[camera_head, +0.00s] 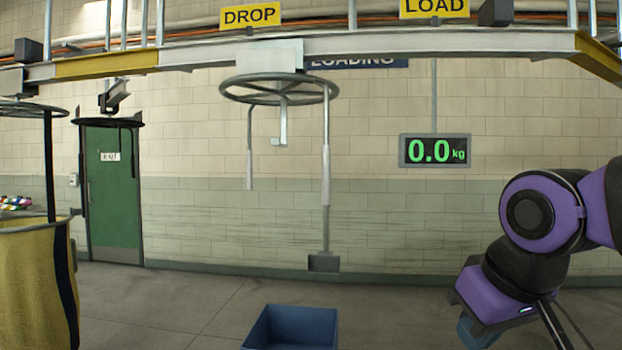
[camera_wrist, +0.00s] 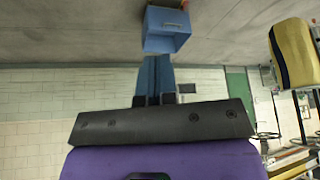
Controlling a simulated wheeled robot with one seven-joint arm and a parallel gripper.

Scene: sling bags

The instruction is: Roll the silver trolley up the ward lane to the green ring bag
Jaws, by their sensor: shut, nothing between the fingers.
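A silver trolley plate (camera_head: 270,57) sits on the overhead rail under the DROP sign. An empty grey ring (camera_head: 278,88) hangs below it, with a long rod ending in a dark block (camera_head: 324,262). I see no clearly green ring bag. A yellow bag (camera_head: 35,285) with a dark stripe hangs at the far left and also shows in the wrist view (camera_wrist: 293,55). My gripper (camera_wrist: 154,60) has its blue fingers shut and empty. In the head view it is low at the right, partly cut off, well below and right of the trolley.
The overhead rail (camera_head: 430,45) runs across the top and bends at the right. A blue bin (camera_head: 290,312) stands on the floor below the ring; the wrist view also shows it (camera_wrist: 167,42). A dark ring (camera_head: 108,121) hangs before the green door (camera_head: 112,195). A display (camera_head: 435,151) reads 0.0 kg.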

